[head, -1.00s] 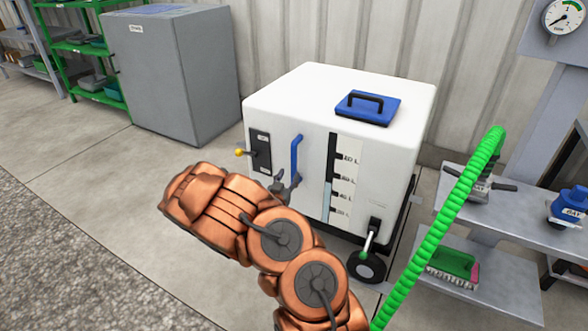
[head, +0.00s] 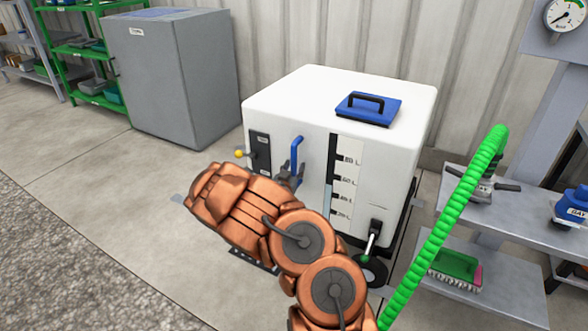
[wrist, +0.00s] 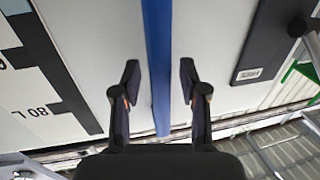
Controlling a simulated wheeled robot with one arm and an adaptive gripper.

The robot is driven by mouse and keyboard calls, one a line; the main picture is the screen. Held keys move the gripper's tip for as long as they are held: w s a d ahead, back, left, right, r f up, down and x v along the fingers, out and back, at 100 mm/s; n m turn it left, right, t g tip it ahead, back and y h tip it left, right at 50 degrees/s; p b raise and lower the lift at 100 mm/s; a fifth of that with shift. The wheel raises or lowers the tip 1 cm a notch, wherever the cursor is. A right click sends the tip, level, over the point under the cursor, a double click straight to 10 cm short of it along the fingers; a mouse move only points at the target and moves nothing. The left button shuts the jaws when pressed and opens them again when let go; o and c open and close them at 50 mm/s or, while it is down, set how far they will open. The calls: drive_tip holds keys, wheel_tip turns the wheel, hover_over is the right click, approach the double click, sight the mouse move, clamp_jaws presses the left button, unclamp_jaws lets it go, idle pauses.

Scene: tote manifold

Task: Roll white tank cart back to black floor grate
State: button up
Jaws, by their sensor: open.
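The white tank cart (head: 290,110) stands near the corrugated wall, with a blue lid on top and a level scale on its front. A blue upright handle (head: 297,152) is on its front face. My gripper (head: 291,172) is at the handle's lower part. In the wrist view the blue handle (wrist: 158,55) runs between my two open fingers (wrist: 159,85), with a gap on each side. A dark strip (head: 254,262) lies low under my arm; I cannot tell whether it is the floor grate, as my arm hides the floor there.
A grey cabinet (head: 170,80) and green shelves (head: 75,45) stand at the back left. A grey bench (head: 480,220) with tools is close on the cart's right, and a green hose (head: 447,215) rises in front of it. The concrete floor (head: 100,190) at left is clear.

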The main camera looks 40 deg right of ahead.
clamp_jaws()
idle(0.3)
idle(0.4)
